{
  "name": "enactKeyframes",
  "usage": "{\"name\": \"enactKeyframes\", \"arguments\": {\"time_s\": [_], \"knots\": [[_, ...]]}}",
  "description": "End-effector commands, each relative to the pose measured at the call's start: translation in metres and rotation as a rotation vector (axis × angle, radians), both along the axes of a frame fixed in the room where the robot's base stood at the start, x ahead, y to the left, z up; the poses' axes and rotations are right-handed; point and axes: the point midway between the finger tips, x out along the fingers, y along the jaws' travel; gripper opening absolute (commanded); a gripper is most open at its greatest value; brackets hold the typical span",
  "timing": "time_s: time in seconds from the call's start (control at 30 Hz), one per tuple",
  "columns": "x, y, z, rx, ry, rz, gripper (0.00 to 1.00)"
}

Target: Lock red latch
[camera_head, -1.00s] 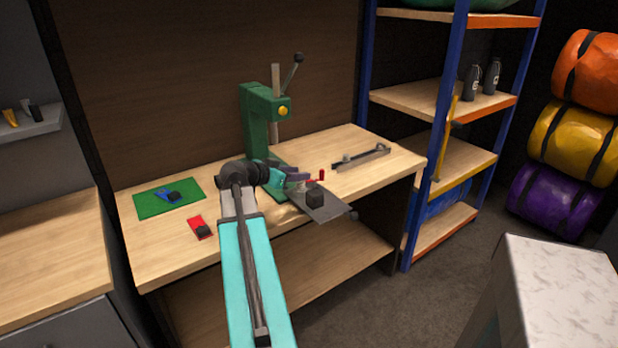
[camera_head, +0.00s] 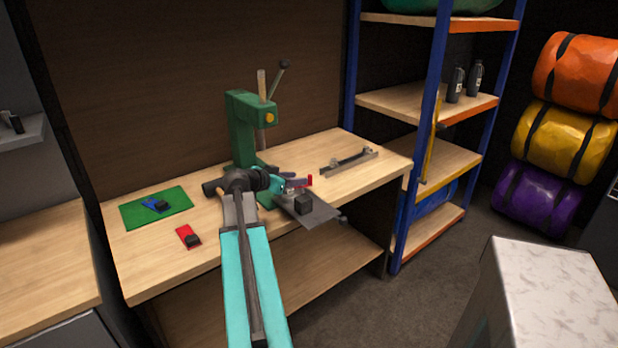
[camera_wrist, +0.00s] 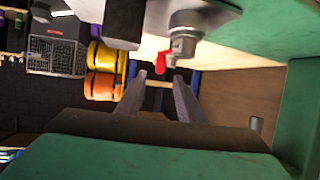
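The red latch (camera_head: 309,181) is a small red upright piece beside the green press on the workbench. In the wrist view a red lever (camera_wrist: 152,63) sits on a metal cylinder, just beyond the fingertips. My gripper (camera_head: 296,183) is close to the left of the latch, over the press's plate. In the wrist view my gripper (camera_wrist: 160,82) has a clear gap between its two grey fingers, with nothing held. The red lever appears apart from the fingers, though the depth is hard to tell.
The green press (camera_head: 247,125) stands behind my arm. Its grey plate (camera_head: 318,216) carries a dark block (camera_head: 303,203). A blue-framed shelf (camera_head: 425,130) stands at right.

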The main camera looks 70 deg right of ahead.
Motion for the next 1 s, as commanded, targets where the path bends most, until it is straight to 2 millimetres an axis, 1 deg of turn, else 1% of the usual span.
{"name": "enactKeyframes", "arguments": {"time_s": [0.03,0.1,0.5,0.7,1.0], "knots": [[-0.003,-0.008,-0.002,0.001,0.0,-0.002,0.34],[-0.006,-0.017,-0.006,0.002,0.002,-0.002,0.34],[-0.024,-0.063,-0.026,0.0,0.001,0.0,0.34],[-0.028,-0.072,-0.033,0.001,0.001,0.002,0.34],[-0.028,-0.074,-0.034,0.0,0.001,0.003,0.34]]}}
